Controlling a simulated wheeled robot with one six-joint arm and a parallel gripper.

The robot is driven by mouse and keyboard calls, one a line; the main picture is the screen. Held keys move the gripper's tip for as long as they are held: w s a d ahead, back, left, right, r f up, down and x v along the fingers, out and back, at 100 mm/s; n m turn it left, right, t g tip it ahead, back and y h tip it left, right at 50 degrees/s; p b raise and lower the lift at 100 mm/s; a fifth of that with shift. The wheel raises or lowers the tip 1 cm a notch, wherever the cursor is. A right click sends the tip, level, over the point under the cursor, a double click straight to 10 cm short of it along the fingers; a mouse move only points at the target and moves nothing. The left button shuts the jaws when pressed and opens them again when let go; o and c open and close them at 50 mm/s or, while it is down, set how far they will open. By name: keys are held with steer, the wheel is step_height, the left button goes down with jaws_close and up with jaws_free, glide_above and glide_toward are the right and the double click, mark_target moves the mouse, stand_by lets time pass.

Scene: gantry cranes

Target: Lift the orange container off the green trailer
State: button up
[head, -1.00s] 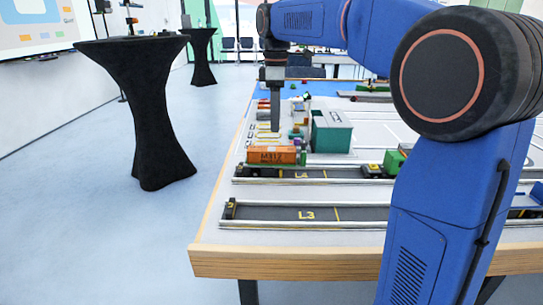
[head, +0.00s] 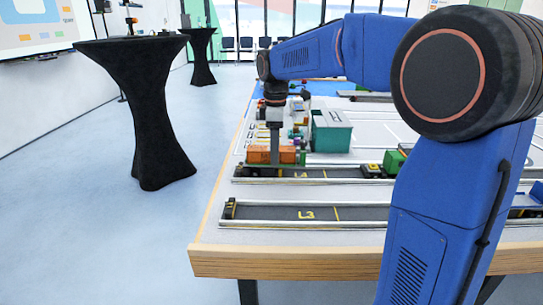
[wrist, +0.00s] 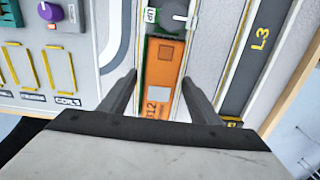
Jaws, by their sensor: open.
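The orange container (head: 258,154) sits near the left end of the L4 lane, with its lettering partly hidden. In the wrist view, the orange container (wrist: 164,78) runs lengthwise between my fingers. A strip of the green trailer (wrist: 152,48) shows at its far end and edge; the rest is hidden under the container. My gripper (head: 275,162) points down at the container in the head view. In the wrist view, my gripper (wrist: 160,76) is open, with one finger on each side of the container and a visible gap to it. Finger depth is unclear.
A teal box (head: 331,132) stands behind and right of the container. A green block (head: 394,160) is farther right along the lane. The L3 lane (head: 290,213) nearer the front is clear in its visible part. A purple knob (wrist: 50,12) is at upper left in the wrist view.

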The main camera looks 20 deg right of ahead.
steer(key=c, duration=1.2)
